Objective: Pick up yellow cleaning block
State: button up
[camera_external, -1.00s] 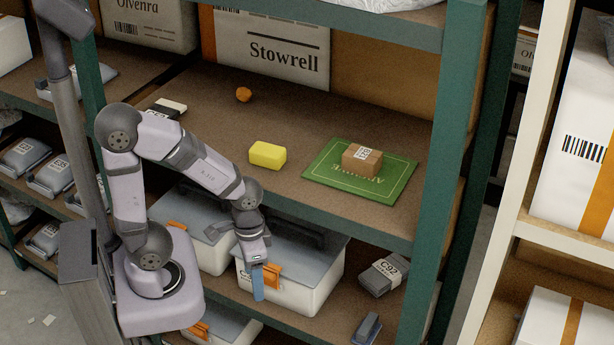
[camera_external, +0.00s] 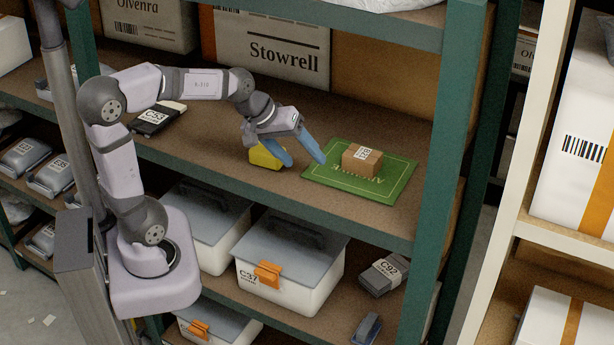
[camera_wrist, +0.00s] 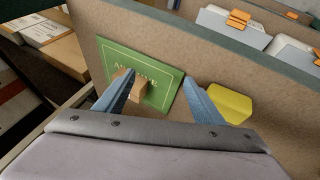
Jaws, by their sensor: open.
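The yellow cleaning block (camera_external: 264,157) lies on the brown middle shelf, partly hidden behind my gripper in the external view. My gripper (camera_external: 304,164) is open, its two blue fingers spread above the shelf between the block and the green mat. In the wrist view, the yellow block (camera_wrist: 230,103) is just right of the right finger, outside the gap of my gripper (camera_wrist: 158,88). Nothing is held between the fingers.
A green mat (camera_external: 320,178) with a small labelled carton (camera_external: 362,158) lies to the right on the same shelf. A green upright post (camera_external: 440,170) bounds the shelf at right. A dark packet (camera_external: 158,117) lies at left. Lidded bins (camera_external: 290,255) stand below.

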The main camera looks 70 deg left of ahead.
jog(key=a+r+n, duration=0.2)
jog(key=a+n, duration=0.1)
jog(key=a, duration=0.3)
jog(key=n+t+h+b, duration=0.2)
jog(key=n+h+b, duration=0.2)
jog(key=n+b, duration=0.85)
send_near(264, 148)
jog(key=a+f+n+p, duration=0.1)
jog(key=a+f, duration=0.1)
jog(key=w+a+f+n+p, duration=0.1)
jog(key=a+n, duration=0.1)
jog(key=shift+a+f+p, duration=0.1)
jog(key=shift+f+p, duration=0.25)
jog(key=shift+f, duration=0.05)
jog(key=h, duration=0.1)
jog(key=d+t+h+b, duration=0.1)
jog(key=h, duration=0.1)
jog(key=w+d+f+h, duration=0.1)
jog(key=shift+w+d+m+t+b, duration=0.1)
jog(key=shift+d+m+t+b, duration=0.15)
jog(key=shift+t+b, duration=0.1)
jog(key=shift+w+d+r+h, duration=0.1)
jog(key=shift+d+h, duration=0.35)
jog(key=shift+h, duration=0.25)
jog(key=shift+p+x, duration=1.3)
jog(key=shift+x, duration=1.7)
jog(key=shift+w+d+f, duration=0.3)
jog(key=shift+w+f, duration=0.05)
jog(key=shift+w, duration=0.15)
